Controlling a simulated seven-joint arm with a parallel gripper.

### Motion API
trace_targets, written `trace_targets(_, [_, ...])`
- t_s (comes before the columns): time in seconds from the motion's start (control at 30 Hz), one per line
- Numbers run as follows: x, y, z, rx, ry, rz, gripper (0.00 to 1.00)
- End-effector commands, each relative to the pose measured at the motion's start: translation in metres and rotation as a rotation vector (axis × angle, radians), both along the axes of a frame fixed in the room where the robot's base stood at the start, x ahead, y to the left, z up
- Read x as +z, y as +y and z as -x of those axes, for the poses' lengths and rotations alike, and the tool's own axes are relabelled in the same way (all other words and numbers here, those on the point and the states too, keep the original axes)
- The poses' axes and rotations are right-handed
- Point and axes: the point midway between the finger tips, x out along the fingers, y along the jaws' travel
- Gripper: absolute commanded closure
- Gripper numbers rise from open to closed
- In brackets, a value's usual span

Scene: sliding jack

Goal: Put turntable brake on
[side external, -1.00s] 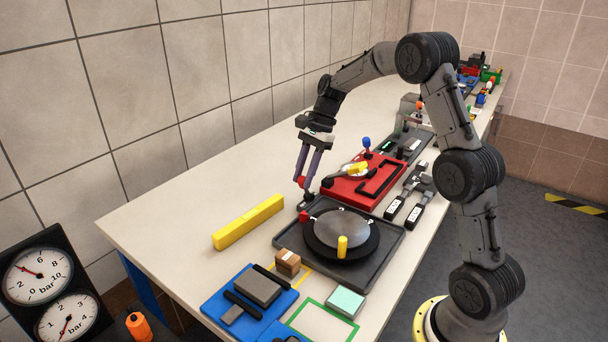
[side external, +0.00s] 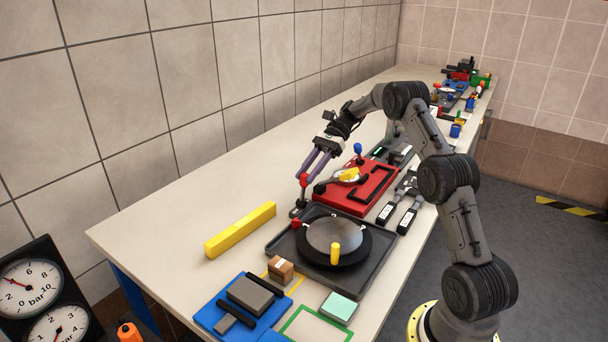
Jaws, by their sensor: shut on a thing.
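The turntable is a grey disc (side external: 334,234) with a black rim and a yellow peg (side external: 335,253), on a dark tray (side external: 369,269). At its far left edge a red brake pad (side external: 296,224) sits close to the rim; I cannot tell whether it touches. Behind the pad a short lever rises from a small dark base (side external: 297,212), tilted to the right, with a red knob (side external: 304,181) on top. My gripper (side external: 307,177) comes down from the upper right with its purple fingers shut on the red knob. The fingers partly hide the knob.
A red box (side external: 365,199) with a black slot and a yellow-handled crank (side external: 349,174) stands close right of my gripper. A yellow bar (side external: 240,229) lies left of the tray. A cardboard box (side external: 281,270) and blue base (side external: 214,315) are in front. The table behind the bar is clear.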

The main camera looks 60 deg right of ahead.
Motion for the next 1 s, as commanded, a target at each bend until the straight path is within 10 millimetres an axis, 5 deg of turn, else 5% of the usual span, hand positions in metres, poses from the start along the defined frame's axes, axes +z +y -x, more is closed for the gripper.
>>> trace_targets(0.4, [-0.007, -0.017, 0.000, -0.001, 0.000, -0.200, 1.00])
trace_targets(0.97, [-0.009, -0.019, 0.000, -0.003, 0.000, -0.232, 1.00])
trace_targets(1.0, [-0.009, -0.019, 0.000, -0.003, 0.000, -0.232, 0.65])
